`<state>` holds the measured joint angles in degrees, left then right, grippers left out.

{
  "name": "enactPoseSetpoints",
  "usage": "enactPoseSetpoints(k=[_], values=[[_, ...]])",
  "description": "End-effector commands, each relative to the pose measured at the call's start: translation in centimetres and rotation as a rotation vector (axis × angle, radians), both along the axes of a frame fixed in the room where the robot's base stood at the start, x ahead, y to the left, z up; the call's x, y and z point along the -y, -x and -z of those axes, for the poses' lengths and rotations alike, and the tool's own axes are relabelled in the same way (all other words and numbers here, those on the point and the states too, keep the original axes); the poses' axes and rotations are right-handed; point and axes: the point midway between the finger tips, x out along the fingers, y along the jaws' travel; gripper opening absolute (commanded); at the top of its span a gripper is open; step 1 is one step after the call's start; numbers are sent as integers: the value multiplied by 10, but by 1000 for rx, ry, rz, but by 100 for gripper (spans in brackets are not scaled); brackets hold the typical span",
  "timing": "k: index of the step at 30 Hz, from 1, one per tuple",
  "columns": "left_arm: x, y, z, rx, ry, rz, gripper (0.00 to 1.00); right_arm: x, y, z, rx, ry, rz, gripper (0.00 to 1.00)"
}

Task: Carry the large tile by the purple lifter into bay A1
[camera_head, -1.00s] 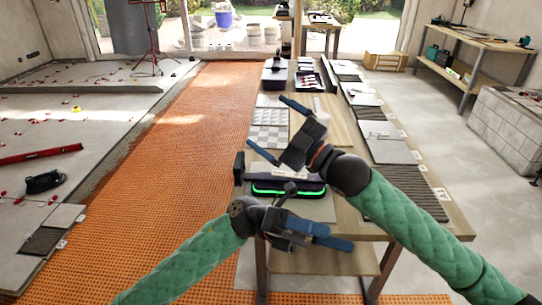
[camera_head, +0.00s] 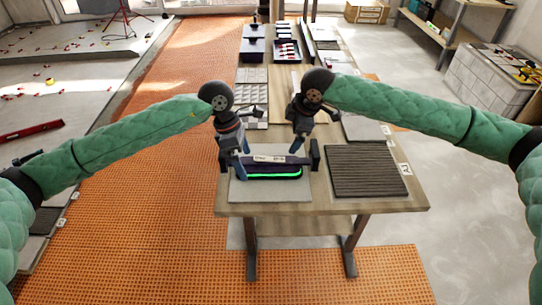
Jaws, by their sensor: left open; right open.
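The large grey tile (camera_head: 270,192) lies flat on the near end of the workbench. The purple lifter (camera_head: 270,163), a dark bar with a glowing green strip, sits on it and has an upright black end piece at each side. My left gripper (camera_head: 238,156) is open, pointing down at the lifter's left end. My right gripper (camera_head: 299,146) is open, pointing down near its right end. I cannot tell whether either touches it. A bay of ridged dark adhesive (camera_head: 366,170) lies right of the tile, with a small tag (camera_head: 405,169) that seems to read A1.
Grey tiles (camera_head: 362,129) lie beyond the ridged bay. Patterned sample tiles (camera_head: 252,92), purple-black boxes (camera_head: 253,47) and a tool tray (camera_head: 287,50) stand farther back on the workbench (camera_head: 330,204). Orange matting (camera_head: 150,210) covers the floor left; bare floor is right.

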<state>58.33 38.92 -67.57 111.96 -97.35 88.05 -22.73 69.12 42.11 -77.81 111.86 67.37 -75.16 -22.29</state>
Motion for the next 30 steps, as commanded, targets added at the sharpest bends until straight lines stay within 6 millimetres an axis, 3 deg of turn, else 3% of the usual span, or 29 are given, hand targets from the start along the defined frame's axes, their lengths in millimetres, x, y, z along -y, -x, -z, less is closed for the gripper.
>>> enactPoseSetpoints(k=[1,3,10,23,30], values=[[-16,-14,-12,37,-60,0,100,12,3,-4,-45,53,5,100],[-35,-29,-19,78,-133,1,100,25,9,-1,-109,114,8,100],[-74,-57,-33,150,-276,1,100,53,22,3,-232,236,11,100],[-78,-60,-31,156,-291,-1,100,57,24,6,-247,250,11,100],[-78,-59,-7,154,-292,0,100,57,24,30,-247,250,12,100]])
